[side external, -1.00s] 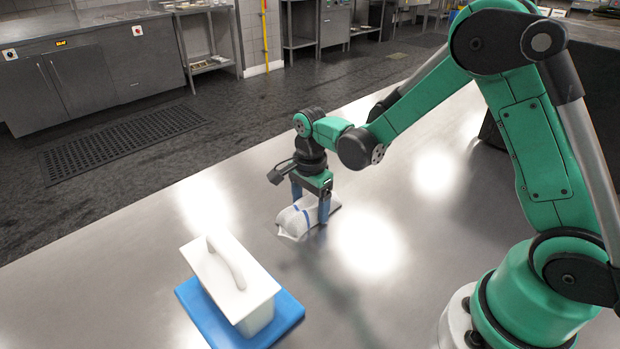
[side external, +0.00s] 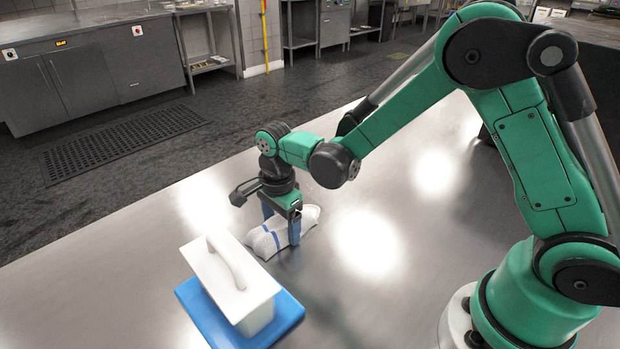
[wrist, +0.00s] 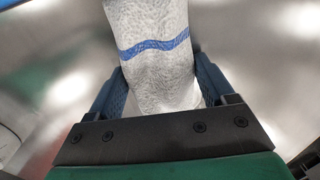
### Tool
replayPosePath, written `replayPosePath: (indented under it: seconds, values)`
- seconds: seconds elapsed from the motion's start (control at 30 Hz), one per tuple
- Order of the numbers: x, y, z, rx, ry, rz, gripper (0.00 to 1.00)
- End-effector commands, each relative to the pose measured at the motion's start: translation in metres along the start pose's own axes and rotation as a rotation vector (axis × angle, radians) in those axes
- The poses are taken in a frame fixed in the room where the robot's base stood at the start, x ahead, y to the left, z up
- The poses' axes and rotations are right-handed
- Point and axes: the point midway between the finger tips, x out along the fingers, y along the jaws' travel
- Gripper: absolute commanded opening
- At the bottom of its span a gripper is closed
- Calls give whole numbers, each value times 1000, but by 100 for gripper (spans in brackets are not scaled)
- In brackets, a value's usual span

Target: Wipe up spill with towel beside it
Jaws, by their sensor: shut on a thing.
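A white towel with blue stripes (side external: 264,241) lies bunched on the steel counter. My gripper (side external: 281,228) points down and is shut on the towel, with one blue finger on each side of it. In the wrist view the towel (wrist: 155,75) fills the space between the two fingers, and a wavy blue stripe crosses it. The towel appears to rest on the counter surface. I cannot make out the spill clearly among the bright reflections on the steel.
A white lidded container with a handle (side external: 235,282) stands on a blue board (side external: 286,317) just to the front left of the towel. The steel counter (side external: 375,290) is clear to the right. The counter's far edge lies behind my gripper.

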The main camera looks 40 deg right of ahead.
Motion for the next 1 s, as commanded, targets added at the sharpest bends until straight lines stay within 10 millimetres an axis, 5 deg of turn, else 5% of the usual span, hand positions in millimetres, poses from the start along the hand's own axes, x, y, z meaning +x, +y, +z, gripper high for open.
replayPosePath:
  seconds: [1.0]
  values:
    - [-2, 1, -93, 3, 0, 0, 9]
